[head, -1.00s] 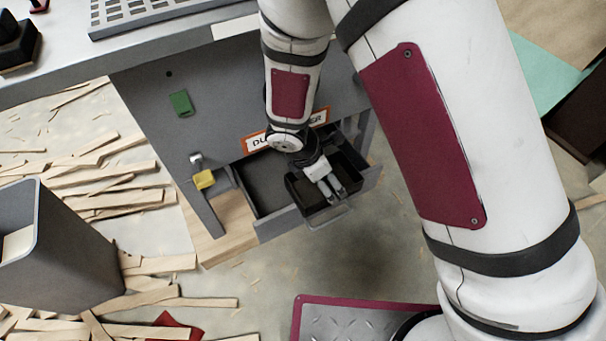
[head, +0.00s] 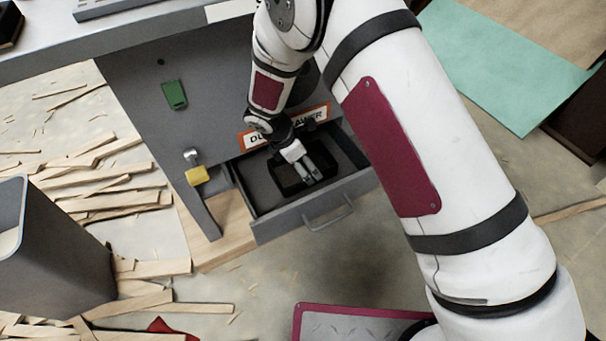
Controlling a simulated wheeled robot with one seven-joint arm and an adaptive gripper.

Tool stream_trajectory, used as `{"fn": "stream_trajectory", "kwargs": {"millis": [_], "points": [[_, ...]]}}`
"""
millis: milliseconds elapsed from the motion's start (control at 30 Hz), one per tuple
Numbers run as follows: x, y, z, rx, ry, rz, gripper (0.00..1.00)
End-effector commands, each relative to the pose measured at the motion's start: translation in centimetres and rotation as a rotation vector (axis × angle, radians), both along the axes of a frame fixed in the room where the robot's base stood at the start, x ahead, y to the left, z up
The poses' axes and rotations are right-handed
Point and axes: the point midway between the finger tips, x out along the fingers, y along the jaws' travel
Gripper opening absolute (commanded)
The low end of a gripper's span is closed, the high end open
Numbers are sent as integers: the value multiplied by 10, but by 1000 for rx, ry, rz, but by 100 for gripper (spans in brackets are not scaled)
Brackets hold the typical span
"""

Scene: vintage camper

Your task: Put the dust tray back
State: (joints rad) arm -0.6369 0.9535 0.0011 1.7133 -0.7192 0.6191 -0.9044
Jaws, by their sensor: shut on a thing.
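The dust tray (head: 285,184) is a small black open box. It is inside the open grey drawer (head: 290,223), towards its right half; I cannot tell whether it rests on the drawer floor. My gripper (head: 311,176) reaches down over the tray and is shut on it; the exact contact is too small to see. The drawer stands out from the grey cabinet (head: 215,110), below an orange and white label (head: 285,126) partly hidden by my arm.
A yellow padlock-like piece (head: 197,175) hangs left of the drawer, and a green tag (head: 173,95) is on the cabinet face. Wood strips (head: 100,180) litter the left floor around a grey bin (head: 60,255). The floor in front of the drawer is mostly clear.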

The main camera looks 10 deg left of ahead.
Motion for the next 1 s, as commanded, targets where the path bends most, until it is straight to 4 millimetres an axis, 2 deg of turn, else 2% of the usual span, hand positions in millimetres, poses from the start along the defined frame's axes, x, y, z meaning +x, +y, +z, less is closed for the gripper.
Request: {"fn": "stream_trajectory", "kwargs": {"millis": [133,333,733,767,800,1000], "points": [[0,0,-12,-2,1,1,58],[0,-1,-43,-2,1,1,58],[0,0,-47,-1,-1,-1,58],[0,0,-48,0,0,-1,93],[0,0,-47,0,0,-1,100],[0,0,-47,0,0,0,100]]}}
